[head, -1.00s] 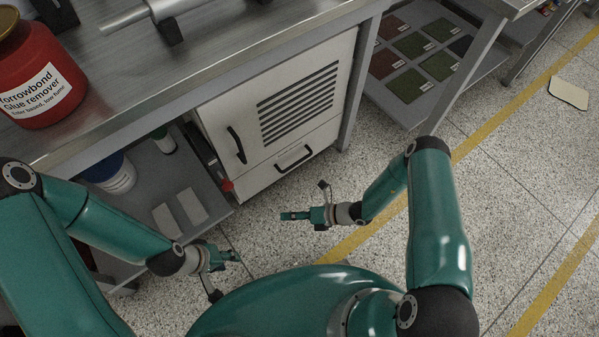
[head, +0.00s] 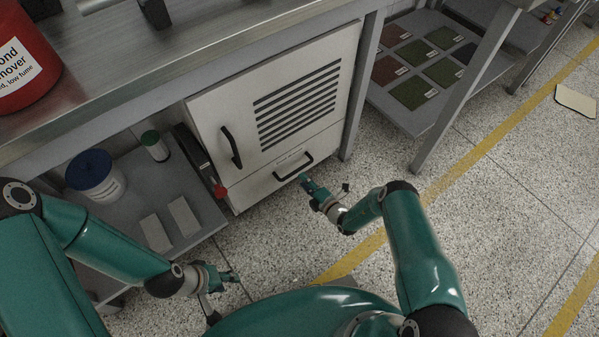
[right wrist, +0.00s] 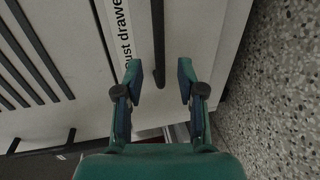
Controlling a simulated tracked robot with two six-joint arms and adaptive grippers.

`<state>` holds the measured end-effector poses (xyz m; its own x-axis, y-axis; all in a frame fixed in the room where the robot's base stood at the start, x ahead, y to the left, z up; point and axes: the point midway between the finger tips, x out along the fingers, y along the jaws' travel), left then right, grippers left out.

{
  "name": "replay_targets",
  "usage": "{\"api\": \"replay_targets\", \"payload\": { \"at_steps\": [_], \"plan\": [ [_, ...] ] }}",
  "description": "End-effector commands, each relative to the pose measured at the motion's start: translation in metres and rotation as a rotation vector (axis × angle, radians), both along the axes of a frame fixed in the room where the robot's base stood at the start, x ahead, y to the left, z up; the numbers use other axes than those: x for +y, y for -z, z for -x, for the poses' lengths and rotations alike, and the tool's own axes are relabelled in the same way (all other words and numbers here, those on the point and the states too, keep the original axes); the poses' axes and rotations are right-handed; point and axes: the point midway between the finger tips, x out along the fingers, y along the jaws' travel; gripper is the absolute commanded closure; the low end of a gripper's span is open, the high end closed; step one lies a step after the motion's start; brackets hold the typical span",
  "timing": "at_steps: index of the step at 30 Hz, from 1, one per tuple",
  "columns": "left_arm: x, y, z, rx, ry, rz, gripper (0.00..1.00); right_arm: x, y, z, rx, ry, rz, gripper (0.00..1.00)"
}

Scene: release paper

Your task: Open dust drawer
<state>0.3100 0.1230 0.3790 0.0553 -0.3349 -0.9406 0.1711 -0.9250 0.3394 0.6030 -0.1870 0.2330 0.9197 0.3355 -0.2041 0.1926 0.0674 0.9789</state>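The dust drawer (head: 252,194) is the low pale panel at the bottom of the grey-white cabinet, and it looks closed. Its black bar handle (head: 293,166) shows in the head view; in the right wrist view the handle (right wrist: 158,42) runs beside a label partly reading "ust drawe". My right gripper (head: 304,179) is just in front of the handle. In the right wrist view the right gripper (right wrist: 159,74) is open, with the handle's end lying between its fingertips, touching neither finger visibly. My left gripper (head: 234,276) hangs low at the left, away from the cabinet; its opening is too small to judge.
The cabinet door (head: 215,115) above has slats and its own black handle (head: 231,147). A bench leg (head: 364,85) stands right of the cabinet. A lower shelf (head: 205,212) at left holds a white tub (head: 97,183). Speckled floor in front is free.

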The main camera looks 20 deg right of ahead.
Motion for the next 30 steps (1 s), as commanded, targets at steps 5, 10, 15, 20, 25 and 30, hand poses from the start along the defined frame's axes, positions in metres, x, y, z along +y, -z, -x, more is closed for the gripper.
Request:
{"api": "replay_targets", "payload": {
  "at_steps": [5,10,15,20,25,30],
  "plan": [
    [0.000,0.018,0.000,0.000,0.000,0.000,0.60,0.013,0.011,-0.034,-0.004,-0.004,0.002,0.61],
    [0.000,0.027,0.000,0.000,0.000,0.000,0.60,0.020,0.015,-0.054,-0.002,0.000,0.001,0.61],
    [0.000,0.030,0.000,0.000,0.000,0.000,0.60,0.023,0.014,-0.064,-0.001,0.000,0.001,0.61],
    [0.000,0.030,0.000,0.000,0.000,0.000,0.60,0.023,0.014,-0.065,0.001,0.000,0.000,0.61],
    [0.000,0.029,0.000,0.000,0.000,0.000,0.60,0.023,0.014,-0.064,0.000,0.001,0.000,0.68],
    [0.000,0.029,0.000,0.000,0.000,0.000,0.60,0.023,0.014,-0.064,0.000,0.001,0.000,0.96]
  ]
}}
